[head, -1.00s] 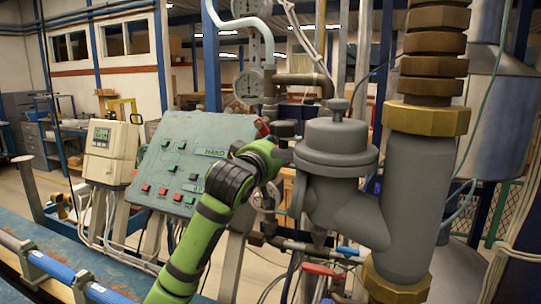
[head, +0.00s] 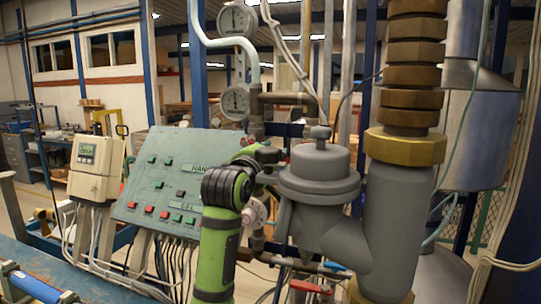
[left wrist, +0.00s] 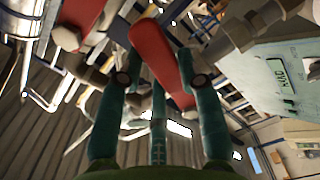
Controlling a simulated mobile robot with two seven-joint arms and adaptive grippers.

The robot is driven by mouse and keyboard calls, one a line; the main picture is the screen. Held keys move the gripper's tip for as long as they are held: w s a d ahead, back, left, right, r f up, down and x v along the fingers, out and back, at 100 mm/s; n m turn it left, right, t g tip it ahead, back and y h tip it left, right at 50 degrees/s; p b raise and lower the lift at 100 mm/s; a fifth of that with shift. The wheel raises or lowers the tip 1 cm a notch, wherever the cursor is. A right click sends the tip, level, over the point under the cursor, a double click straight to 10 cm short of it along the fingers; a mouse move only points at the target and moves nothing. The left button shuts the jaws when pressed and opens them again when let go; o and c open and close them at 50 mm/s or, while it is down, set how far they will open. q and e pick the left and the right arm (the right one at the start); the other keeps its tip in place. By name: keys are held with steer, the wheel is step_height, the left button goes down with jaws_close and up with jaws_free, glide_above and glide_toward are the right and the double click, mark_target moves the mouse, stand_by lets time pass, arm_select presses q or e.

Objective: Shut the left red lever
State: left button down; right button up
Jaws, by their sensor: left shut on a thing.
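A red lever (left wrist: 160,62) lies between the fingers of my left gripper (left wrist: 157,82) in the left wrist view, and the gripper is shut on it. A second red lever (left wrist: 82,18) shows at the upper left of that view, outside the fingers. In the head view my left gripper (head: 266,160) is beside the grey meter body, and its fingertips and the held lever are mostly hidden. A red lever (head: 310,287) shows low on the pipework in the head view, apart from the gripper. My right gripper is not in view.
The grey meter body (head: 319,178) and thick grey pipe (head: 392,220) stand close to the right of my left gripper. A sloped green button panel (head: 160,185) is left of my arm. Gauges (head: 236,101) and pipes rise behind.

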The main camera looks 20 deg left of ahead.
arm_select(q)
steer(key=shift+r, duration=0.1)
steer(key=c, duration=0.8)
jaws_free()
steer(key=shift+w, duration=0.1)
steer(key=s, duration=1.2)
steer(key=shift+d, duration=0.4)
